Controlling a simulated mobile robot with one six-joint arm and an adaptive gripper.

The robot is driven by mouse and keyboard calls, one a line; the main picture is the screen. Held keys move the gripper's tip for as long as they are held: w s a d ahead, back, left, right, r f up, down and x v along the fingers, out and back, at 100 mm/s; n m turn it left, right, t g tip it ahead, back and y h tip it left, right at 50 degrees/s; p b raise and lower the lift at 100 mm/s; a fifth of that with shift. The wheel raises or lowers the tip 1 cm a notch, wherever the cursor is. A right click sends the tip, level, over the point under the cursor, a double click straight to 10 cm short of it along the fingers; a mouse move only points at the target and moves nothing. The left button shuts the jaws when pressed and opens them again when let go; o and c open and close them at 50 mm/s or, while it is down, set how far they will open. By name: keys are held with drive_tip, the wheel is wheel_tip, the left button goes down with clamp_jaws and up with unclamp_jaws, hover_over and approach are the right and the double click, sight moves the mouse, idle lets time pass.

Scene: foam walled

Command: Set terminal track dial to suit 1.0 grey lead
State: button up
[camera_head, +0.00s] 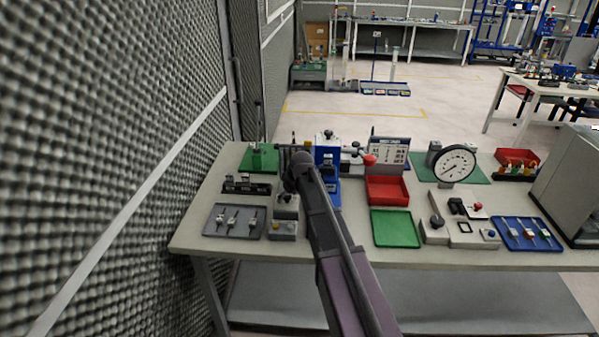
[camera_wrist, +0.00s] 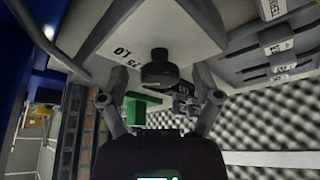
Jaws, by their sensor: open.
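The terminal track dial is a dark round knob (camera_wrist: 159,72) on a pale grey box (camera_wrist: 105,35) in the wrist view. Printed marks beside the knob appear turned; one seems to read 1.0, another ends in 75. I cannot tell the knob's pointer direction. My gripper (camera_wrist: 161,86) is open, with one finger on each side of the knob; contact is not clear. The box also seems to show in the head view (camera_head: 286,212), below my wrist. Leads (camera_wrist: 285,47) lie on a dark tray (camera_wrist: 237,64), also at left in the head view (camera_head: 212,226).
A blue press (camera_head: 327,155) stands close to my arm. A second small box (camera_head: 284,230) sits in front. A green tray (camera_head: 395,228), red bin (camera_head: 387,190) and round gauge (camera_head: 454,163) are to the right. The foam wall (camera_head: 110,150) bounds the left.

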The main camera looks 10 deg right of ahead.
drive_tip(key=shift+n+y, duration=0.3)
drive_tip(key=shift+n, duration=0.6)
drive_tip(key=p+v, duration=1.2)
drive_tip(key=v, duration=0.1)
drive_tip(key=shift+w+r+g+p, duration=0.15)
drive_tip(key=shift+r+g+p, duration=0.2)
drive_tip(key=shift+r, duration=0.15)
drive_tip(key=shift+d, duration=0.1)
drive_tip(key=s+a+f+m+g+h, duration=0.1)
drive_tip(key=s+m, duration=0.3)
drive_tip(key=s, duration=0.8)
drive_tip(key=s+a+f+m+g+h+b, duration=0.1)
drive_tip(key=s+f+m+g, duration=0.1)
drive_tip(key=s, duration=1)
drive_tip(key=shift+s+a+m+h+b, duration=0.3)
drive_tip(key=shift+s+a+m+h, duration=0.1)
drive_tip(key=shift+m, duration=0.5)
drive_tip(key=shift+w, duration=0.1)
